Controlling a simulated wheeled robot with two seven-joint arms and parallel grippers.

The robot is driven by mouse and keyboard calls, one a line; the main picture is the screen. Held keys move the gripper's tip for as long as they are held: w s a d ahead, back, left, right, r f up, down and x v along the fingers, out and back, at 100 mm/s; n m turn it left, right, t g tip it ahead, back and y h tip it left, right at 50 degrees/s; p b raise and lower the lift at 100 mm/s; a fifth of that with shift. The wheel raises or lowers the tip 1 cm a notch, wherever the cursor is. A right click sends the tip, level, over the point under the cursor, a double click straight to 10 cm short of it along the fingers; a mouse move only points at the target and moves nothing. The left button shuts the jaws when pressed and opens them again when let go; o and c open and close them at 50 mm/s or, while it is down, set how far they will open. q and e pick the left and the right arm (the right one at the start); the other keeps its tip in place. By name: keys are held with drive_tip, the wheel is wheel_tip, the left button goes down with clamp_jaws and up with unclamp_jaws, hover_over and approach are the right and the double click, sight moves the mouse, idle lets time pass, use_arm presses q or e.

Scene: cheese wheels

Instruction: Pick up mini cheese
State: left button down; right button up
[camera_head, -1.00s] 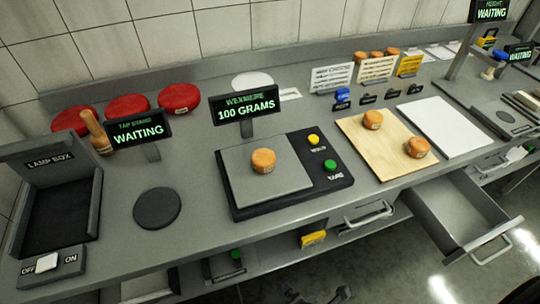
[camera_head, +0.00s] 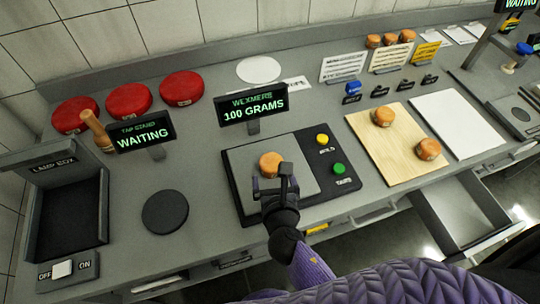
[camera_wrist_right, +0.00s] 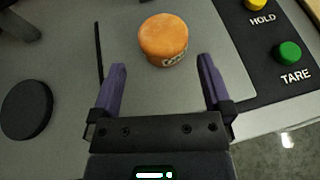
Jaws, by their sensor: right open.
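A small orange mini cheese (camera_head: 270,163) sits on the grey plate of the scale (camera_head: 301,178), whose display (camera_head: 252,104) reads 100 GRAMS. It also shows in the right wrist view (camera_wrist_right: 163,40), just beyond the fingertips and apart from them. My right gripper (camera_head: 277,178) is at the near side of this cheese. In the right wrist view its two purple fingers (camera_wrist_right: 160,75) are spread apart with nothing between them. Two more mini cheeses, one at the back (camera_head: 383,117) and one nearer (camera_head: 428,149), rest on the wooden board (camera_head: 387,160). My left gripper is not in view.
Yellow HOLD (camera_head: 322,139) and green TARE (camera_head: 339,168) buttons lie right of the plate. A dark round pad (camera_head: 165,212) and the lamp box (camera_head: 60,205) are left. Several red cheese wheels (camera_head: 129,99) stand behind. An open drawer (camera_head: 458,215) juts out at right.

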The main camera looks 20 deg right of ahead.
sight(273, 168)
drive_tip(key=b+x, duration=0.2)
drive_tip(key=x, duration=0.5)
drive_tip(key=shift+d+f, duration=0.1)
drive_tip(key=shift+f, duration=0.05)
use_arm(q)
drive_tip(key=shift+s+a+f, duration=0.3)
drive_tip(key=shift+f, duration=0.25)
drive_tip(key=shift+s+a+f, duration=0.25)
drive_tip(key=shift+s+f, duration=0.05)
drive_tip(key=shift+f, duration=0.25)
use_arm(e)
drive_tip(key=shift+c, duration=0.3)
